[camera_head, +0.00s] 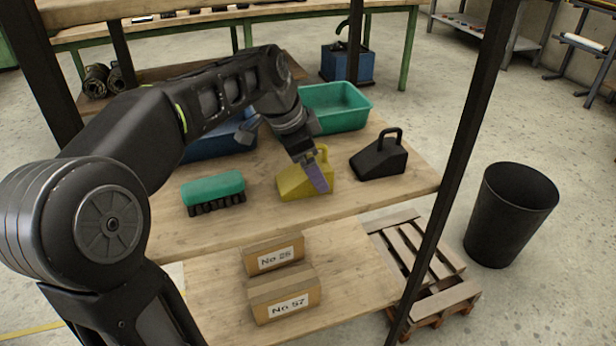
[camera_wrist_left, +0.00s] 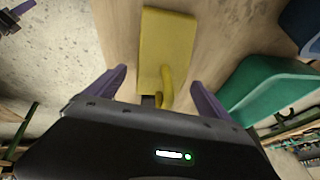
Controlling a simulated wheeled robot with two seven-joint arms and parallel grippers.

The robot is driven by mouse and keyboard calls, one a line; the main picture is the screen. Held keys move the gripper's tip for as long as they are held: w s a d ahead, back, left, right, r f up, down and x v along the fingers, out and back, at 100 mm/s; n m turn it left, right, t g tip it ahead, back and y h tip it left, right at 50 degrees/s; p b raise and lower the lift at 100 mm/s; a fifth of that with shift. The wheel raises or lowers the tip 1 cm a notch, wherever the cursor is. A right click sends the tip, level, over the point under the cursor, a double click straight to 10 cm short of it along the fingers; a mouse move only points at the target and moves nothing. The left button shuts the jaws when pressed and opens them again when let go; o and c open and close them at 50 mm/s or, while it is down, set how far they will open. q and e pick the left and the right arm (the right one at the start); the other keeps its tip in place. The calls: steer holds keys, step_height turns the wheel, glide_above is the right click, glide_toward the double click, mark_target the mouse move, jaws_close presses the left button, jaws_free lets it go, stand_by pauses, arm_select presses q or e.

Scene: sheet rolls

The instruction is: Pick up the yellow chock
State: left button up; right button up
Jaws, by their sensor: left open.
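The yellow chock (camera_head: 297,184) sits on the wooden table, a wedge with a loop handle on its taller end. My left gripper (camera_head: 318,172) is at the handle end of the chock and hides part of it in the head view. In the left wrist view the yellow chock (camera_wrist_left: 167,45) lies ahead, its handle toward me. The left gripper (camera_wrist_left: 158,85) is open there, with one purple finger on each side of the handle and clear gaps to both.
A black chock (camera_head: 379,159) stands right of the yellow one. A green-topped brush (camera_head: 213,188) lies to its left. A green bin (camera_head: 336,108) and a blue bin (camera_head: 207,148) stand behind. Two boxes (camera_head: 272,252) sit on the lower front board. A dark post (camera_head: 455,170) rises at right.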

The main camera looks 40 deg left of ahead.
arm_select(q)
steer(key=shift+c, duration=0.4)
steer(key=c, duration=1.8)
